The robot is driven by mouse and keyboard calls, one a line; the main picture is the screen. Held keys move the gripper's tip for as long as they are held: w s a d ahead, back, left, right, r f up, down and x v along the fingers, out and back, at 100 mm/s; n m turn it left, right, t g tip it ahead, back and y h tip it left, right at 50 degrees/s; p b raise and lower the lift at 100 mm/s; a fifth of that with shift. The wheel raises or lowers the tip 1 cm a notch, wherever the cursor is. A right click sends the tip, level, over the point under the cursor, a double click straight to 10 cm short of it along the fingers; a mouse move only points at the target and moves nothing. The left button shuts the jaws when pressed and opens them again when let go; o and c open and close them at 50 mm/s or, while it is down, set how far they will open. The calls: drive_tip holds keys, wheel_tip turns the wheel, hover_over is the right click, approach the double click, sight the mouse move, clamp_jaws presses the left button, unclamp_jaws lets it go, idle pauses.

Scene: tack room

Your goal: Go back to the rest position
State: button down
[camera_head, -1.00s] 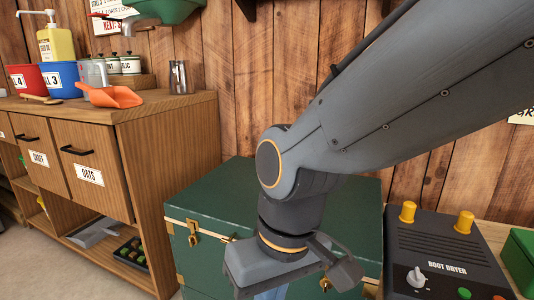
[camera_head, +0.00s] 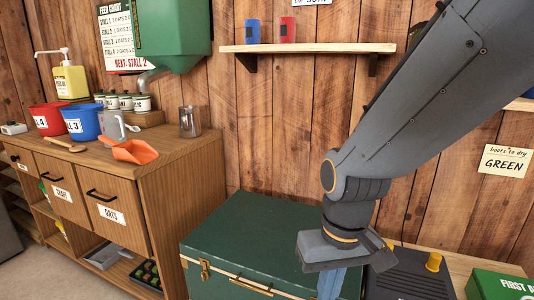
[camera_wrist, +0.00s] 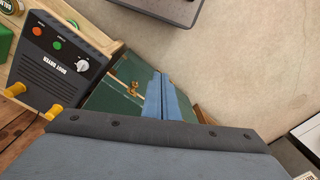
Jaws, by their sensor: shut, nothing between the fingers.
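My gripper (camera_head: 331,286) hangs from my grey arm in front of the green chest (camera_head: 240,232). Its fingers are blue and run off the lower edge of the head view. In the wrist view the gripper (camera_wrist: 164,98) shows its two blue fingers together, shut and empty, with the green chest (camera_wrist: 113,108) and its brass latch beyond them.
A wooden cabinet (camera_head: 180,180) stands left, carrying buckets, an orange scoop (camera_head: 136,152) and a glass jar (camera_head: 190,121). A boot dryer (camera_head: 405,275) and first aid box (camera_head: 497,284) sit right. A wall shelf (camera_head: 305,48) is above. Floor (camera_wrist: 235,50) shows bare in the wrist view.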

drive_tip(key=s+d+r+m+p, duration=0.2)
drive_tip(key=d+r+p, duration=0.6)
drive_tip(key=r+p, duration=0.2)
drive_tip(key=shift+d+h+p, duration=0.2)
drive_tip(key=shift+h+p, duration=0.1)
drive_tip(key=shift+p, duration=0.7)
drive_tip(key=shift+s, duration=0.1)
